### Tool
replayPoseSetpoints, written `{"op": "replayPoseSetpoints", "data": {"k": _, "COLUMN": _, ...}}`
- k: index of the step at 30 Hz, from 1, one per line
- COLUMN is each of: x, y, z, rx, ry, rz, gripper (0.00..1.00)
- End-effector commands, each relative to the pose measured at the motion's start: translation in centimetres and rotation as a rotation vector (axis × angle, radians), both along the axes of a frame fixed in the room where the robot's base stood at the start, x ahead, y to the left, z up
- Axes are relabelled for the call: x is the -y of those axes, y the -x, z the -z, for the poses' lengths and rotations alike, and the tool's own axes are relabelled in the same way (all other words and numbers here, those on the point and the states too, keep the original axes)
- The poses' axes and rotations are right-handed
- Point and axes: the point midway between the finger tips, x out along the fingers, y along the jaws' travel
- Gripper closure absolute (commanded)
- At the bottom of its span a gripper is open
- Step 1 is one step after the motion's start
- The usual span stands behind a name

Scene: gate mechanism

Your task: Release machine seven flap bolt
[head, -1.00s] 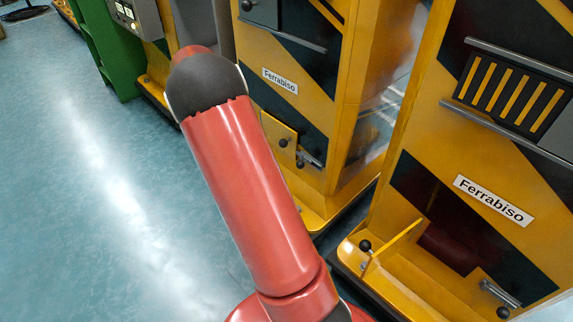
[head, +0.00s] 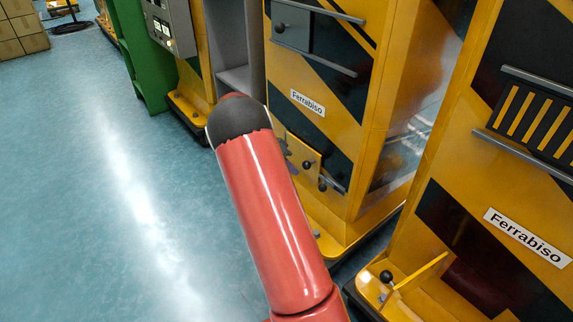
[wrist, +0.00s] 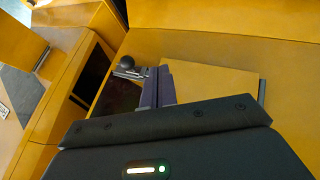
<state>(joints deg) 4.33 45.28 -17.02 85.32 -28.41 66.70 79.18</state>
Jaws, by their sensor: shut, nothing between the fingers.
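In the head view, a yellow flap (head: 299,149) sits low on the middle yellow-and-black machine (head: 386,120). Dark ball knobs and a metal bolt (head: 333,181) are beside it. No number seven is legible. In the wrist view, a dark ball knob on a metal bolt (wrist: 127,65) lies just left of my fingers. A yellow panel (wrist: 215,82), which looks like the flap, is to their right. My gripper (wrist: 156,84) is shut and empty, close to the bolt and apparently not around it. In the head view my red arm hides most of it.
A second Ferrabiso machine (head: 485,185) stands at right with a lowered flap and a knob (head: 386,277). A grey cabinet (head: 235,45) and a green unit (head: 135,55) stand behind. The blue floor (head: 75,200) at left is clear.

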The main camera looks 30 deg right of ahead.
Motion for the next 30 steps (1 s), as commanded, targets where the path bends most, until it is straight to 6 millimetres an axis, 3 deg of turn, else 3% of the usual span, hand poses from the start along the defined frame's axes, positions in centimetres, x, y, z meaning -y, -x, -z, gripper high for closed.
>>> {"op": "replayPoseSetpoints", "data": {"k": 7, "x": 2.8, "y": 2.0, "z": 4.2, "rx": -0.002, "ry": -0.001, "rz": 0.002, "gripper": 1.0}}
{"op": "replayPoseSetpoints", "data": {"k": 15, "x": 3.5, "y": 5.2, "z": 3.1, "rx": -0.001, "ry": 0.0, "rz": -0.001, "gripper": 1.0}}
{"op": "replayPoseSetpoints", "data": {"k": 30, "x": 3.6, "y": 5.8, "z": 3.0, "rx": 0.001, "ry": 0.001, "rz": -0.001, "gripper": 1.0}}
